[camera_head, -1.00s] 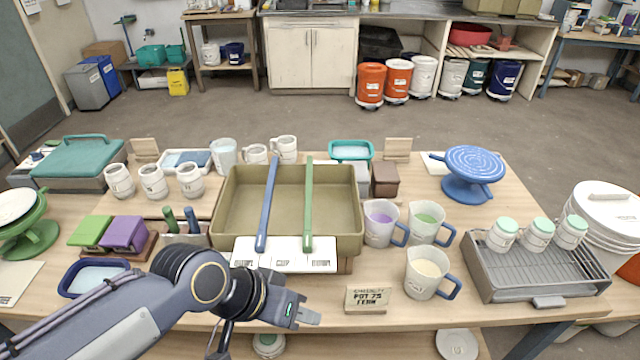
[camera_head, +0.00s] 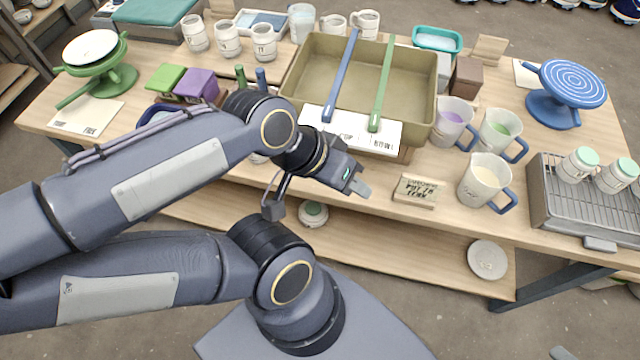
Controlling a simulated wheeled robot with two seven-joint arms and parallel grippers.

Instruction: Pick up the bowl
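A shallow white round piece, bowl or plate, (camera_head: 90,47) rests on a green turntable stand (camera_head: 112,80) at the table's far left. A second white round dish (camera_head: 487,259) lies on the lower shelf at the right; I cannot tell which is the task's bowl. My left gripper (camera_head: 359,187) is in front of the table's near edge, below the olive basin and left of a small wooden sign. It touches neither dish. Its fingertips look close together, with nothing visible between them, but their gap is unclear. My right gripper is out of view.
The olive basin (camera_head: 300,86) has a blue and a green stick across it. Several jugs with blue handles, including a cream-filled one (camera_head: 480,182), stand right of the wooden sign (camera_head: 417,191). A jar-bearing rack (camera_head: 560,214) is at the right edge. The lower shelf is mostly clear.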

